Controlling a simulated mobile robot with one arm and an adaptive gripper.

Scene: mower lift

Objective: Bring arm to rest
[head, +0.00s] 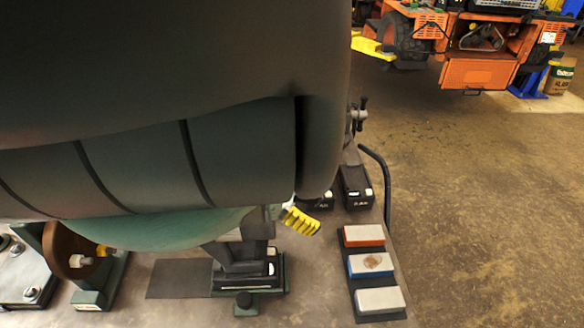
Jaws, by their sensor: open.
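A large dark grey rounded body with segment lines, which looks like part of my own arm close to the camera, fills the upper left of the head view. It hides much of the workbench (135,312) and what stands behind it. I cannot make out my gripper or its fingertips in this view.
On the bench are a block holder with orange, blue and grey blocks (377,300), a black tool on a base (250,275), a yellow ribbed piece (300,222) and a brown wheel (68,250). An orange machine (478,74) stands behind. Floor (490,190) at right is clear.

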